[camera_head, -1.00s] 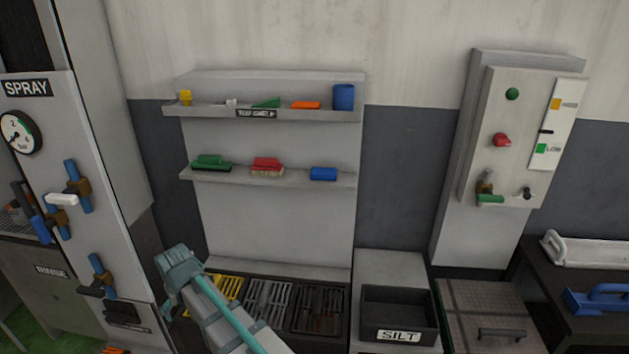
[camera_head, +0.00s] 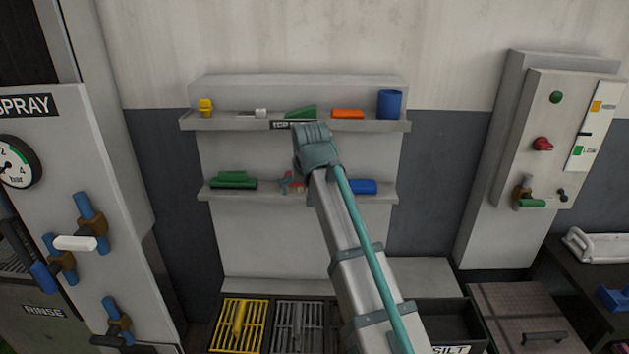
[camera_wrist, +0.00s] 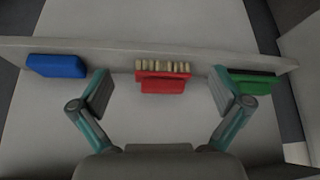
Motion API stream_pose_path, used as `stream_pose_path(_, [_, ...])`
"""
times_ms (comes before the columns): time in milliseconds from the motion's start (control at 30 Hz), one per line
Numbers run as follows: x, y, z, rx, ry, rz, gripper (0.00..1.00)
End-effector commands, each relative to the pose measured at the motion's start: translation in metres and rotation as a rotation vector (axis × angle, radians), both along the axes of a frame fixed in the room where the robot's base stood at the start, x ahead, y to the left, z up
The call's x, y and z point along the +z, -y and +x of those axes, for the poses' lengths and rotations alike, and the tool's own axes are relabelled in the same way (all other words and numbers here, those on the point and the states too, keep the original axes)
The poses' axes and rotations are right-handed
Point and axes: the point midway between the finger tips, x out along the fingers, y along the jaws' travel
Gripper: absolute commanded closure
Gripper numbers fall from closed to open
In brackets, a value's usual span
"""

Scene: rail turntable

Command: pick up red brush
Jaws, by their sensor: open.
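The red brush (camera_wrist: 163,83) lies on the lower shelf, centred ahead of my gripper (camera_wrist: 163,90) in the wrist view, with its pale bristles toward the top of that picture. My gripper is open, with one finger on each side of the brush and gaps between them. In the head view my arm hides most of the red brush (camera_head: 297,186); only a bit of red shows beside my gripper (camera_head: 290,182).
A green brush (camera_head: 233,180) and a blue block (camera_head: 362,187) sit on the same shelf, either side of the red brush. The upper shelf (camera_head: 225,124) holds several small items, including a blue cup (camera_head: 389,104). Grates (camera_head: 240,325) lie below.

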Motion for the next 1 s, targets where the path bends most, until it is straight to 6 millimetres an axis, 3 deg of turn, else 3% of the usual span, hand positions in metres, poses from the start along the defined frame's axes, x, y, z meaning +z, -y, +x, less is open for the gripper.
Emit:
stream_pose_path(400, [0.004, -0.014, 0.069, -0.002, 0.000, 0.001, 0.00])
stream_pose_path(767, [0.001, -0.019, 0.094, -0.002, 0.001, 0.001, 0.00])
stream_pose_path(933, [0.003, -0.024, 0.118, -0.002, 0.000, 0.001, 0.00])
stream_pose_path(1000, [-0.009, -0.024, 0.119, -0.002, -0.002, 0.001, 0.00])
